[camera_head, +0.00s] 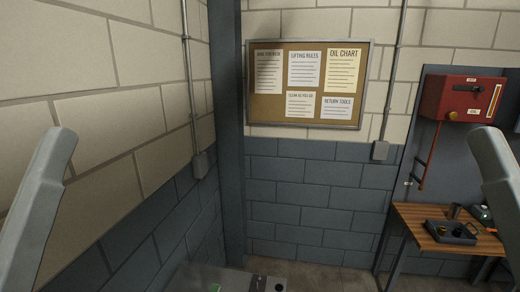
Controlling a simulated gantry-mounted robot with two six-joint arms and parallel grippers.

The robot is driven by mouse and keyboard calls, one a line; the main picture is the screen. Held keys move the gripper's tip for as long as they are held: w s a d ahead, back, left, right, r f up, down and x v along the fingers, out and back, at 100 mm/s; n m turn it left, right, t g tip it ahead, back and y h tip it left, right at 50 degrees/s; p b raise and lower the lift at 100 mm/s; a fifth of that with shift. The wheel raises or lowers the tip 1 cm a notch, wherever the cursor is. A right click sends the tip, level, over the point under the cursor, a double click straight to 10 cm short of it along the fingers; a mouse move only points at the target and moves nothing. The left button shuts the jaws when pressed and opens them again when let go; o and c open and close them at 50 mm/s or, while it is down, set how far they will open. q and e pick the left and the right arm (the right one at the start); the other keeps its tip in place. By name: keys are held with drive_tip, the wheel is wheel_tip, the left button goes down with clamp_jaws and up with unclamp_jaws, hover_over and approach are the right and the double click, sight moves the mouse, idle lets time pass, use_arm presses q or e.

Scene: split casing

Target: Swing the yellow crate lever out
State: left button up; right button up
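I see no yellow crate and no lever of one in this view. Grey links of my two arms show at the left and right edges. Both of my grippers are outside the picture, so their state is hidden.
A red box (458,99) hangs at the right, with a thin red bar below. A wooden bench (417,219) holds a dark tray (437,231). A notice board (281,101) with paper sheets is on the block wall. A grey top (205,278) is cut off at the bottom.

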use_arm(q)
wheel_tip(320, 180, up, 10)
drive_tip(key=p, duration=0.6)
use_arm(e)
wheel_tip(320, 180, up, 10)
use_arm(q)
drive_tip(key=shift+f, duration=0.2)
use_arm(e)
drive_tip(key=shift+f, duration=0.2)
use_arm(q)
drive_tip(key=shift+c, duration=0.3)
